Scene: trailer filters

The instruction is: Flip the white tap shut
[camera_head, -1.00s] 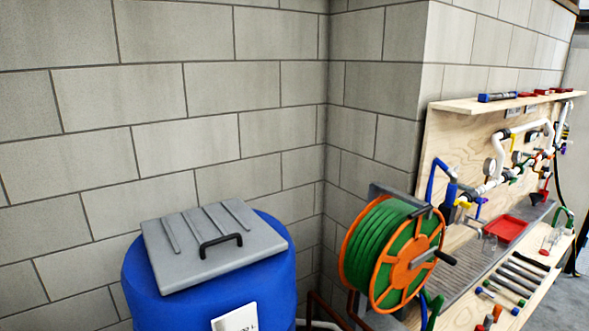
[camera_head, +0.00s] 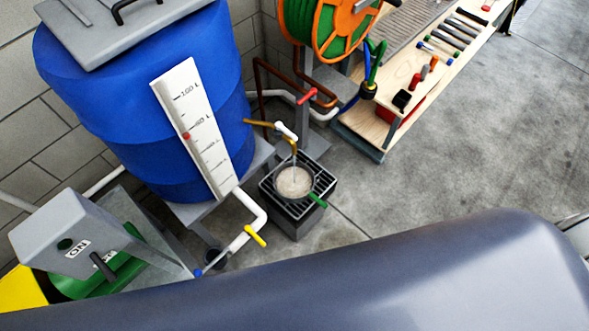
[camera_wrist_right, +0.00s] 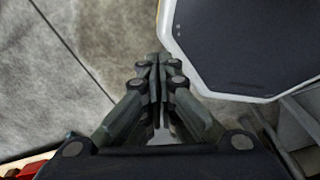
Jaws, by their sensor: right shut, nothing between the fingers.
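The white tap (camera_head: 286,131) is a small white lever on a brown spout pipe in the head view, beside the blue barrel (camera_head: 95,90). A thin stream of water falls from the spout into a round pan (camera_head: 294,182) with a green handle, which sits on a black grated drain box (camera_head: 298,221). My right gripper (camera_wrist_right: 158,62) is shut and empty in the right wrist view, above bare concrete floor and away from the tap. Neither gripper shows in the head view.
A red-handled tap (camera_head: 307,96) stands behind the white one. A yellow-handled valve (camera_head: 255,236) sits on the white pipe at the barrel's foot. A grey ON switch box (camera_head: 75,240) is at the lower left. The floor (camera_head: 430,160) to the right is clear.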

